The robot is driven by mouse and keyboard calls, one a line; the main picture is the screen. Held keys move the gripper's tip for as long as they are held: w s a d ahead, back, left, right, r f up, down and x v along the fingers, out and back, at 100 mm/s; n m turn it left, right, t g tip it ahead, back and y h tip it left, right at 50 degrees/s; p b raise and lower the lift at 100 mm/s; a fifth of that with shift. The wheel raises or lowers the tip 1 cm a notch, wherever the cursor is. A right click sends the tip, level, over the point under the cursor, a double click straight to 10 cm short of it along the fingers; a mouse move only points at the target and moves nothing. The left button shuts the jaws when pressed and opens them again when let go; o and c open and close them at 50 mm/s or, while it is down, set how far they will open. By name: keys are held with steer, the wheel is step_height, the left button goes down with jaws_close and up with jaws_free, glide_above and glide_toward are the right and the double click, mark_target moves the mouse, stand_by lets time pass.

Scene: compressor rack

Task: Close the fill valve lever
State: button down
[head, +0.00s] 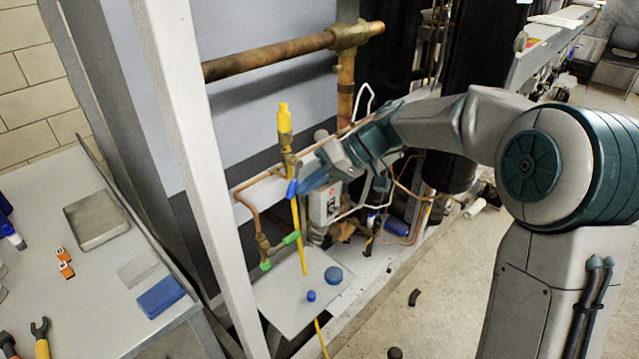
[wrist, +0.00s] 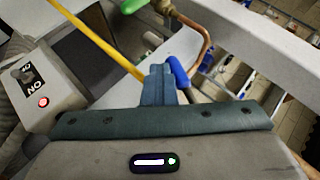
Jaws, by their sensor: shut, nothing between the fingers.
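A blue lever (head: 292,188) sits on the upright brass and copper pipework, below a yellow-capped fitting (head: 285,120). It also shows in the wrist view (wrist: 178,72), just right of my fingertips. My gripper (head: 303,187) is shut and empty, with its tips right beside the blue lever; I cannot tell whether they touch it. A green lever (head: 291,238) is on a lower brass valve (head: 265,245); part of it shows at the top of the wrist view (wrist: 133,5). The frames do not show which lever is the fill valve's.
A yellow hose (head: 299,245) runs down past the levers. A switch box (head: 325,203) stands close to the right of my gripper. A white frame post (head: 190,130) rises at the left. A plate (head: 300,310) with blue caps lies below.

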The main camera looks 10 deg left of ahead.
mark_target(291, 188)
steer(key=s+m+g+y, duration=0.1)
steer(key=g+y, duration=0.1)
steer(key=y, duration=0.1)
steer(key=s+a+r+m+g+y+b, duration=0.1)
steer(key=m+g+y, duration=0.1)
steer(key=s+a+m+g+y+b, duration=0.1)
steer(key=m+g+y, duration=0.1)
steer(key=y, duration=0.1)
steer(key=shift+s+a+r+y, duration=0.2)
steer(key=shift+s+r+y, duration=0.1)
steer(key=shift+s+r, duration=0.1)
stand_by(0.5)
